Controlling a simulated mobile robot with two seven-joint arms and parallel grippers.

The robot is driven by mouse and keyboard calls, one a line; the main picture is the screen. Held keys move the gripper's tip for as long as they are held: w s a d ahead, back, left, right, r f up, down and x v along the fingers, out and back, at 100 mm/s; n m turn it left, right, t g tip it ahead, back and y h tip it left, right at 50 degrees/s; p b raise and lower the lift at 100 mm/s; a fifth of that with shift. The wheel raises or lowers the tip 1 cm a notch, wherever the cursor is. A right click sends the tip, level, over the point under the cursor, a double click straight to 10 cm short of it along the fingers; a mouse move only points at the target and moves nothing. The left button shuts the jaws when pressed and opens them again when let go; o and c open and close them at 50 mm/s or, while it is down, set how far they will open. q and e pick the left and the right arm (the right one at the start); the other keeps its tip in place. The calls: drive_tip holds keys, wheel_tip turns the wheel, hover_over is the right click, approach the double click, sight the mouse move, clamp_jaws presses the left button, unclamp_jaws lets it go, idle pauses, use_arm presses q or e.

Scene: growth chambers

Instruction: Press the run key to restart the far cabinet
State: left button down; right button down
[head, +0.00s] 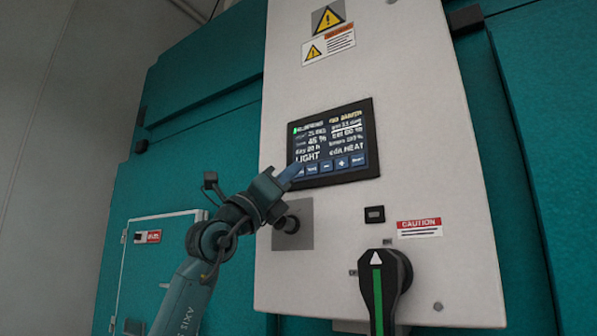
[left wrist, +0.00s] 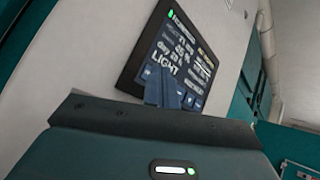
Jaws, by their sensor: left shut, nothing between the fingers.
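The cabinet's control screen (head: 333,147) is a dark panel on a pale grey control box, lit with white text, a green mark and a row of keys along its bottom edge. My left gripper (head: 287,176) is shut and empty, its blue fingertips at the screen's lower left corner, over the leftmost keys. In the left wrist view the screen (left wrist: 172,50) shows tilted, with the shut fingers (left wrist: 165,88) in front of its lower part. The fingers hide some keys. I cannot tell whether the tips touch the screen. The run key's label is not readable. My right gripper is not in view.
A black rotary switch (head: 379,290) with a green stripe juts out below the screen. Warning labels (head: 328,45) are above the screen, and a caution label (head: 419,228) is at right. Teal cabinet walls surround the box.

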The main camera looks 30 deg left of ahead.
use_arm(q)
drive_tip(key=shift+s+f+b, duration=0.15)
drive_tip(key=shift+s+b, duration=0.25)
drive_tip(key=shift+s, duration=0.35)
drive_tip(key=s+b, duration=0.2)
drive_tip(key=s, duration=0.1)
drive_tip(key=s+b, duration=0.1)
drive_tip(key=s, duration=0.1)
drive_tip(key=shift+a, duration=0.25)
idle(0.7)
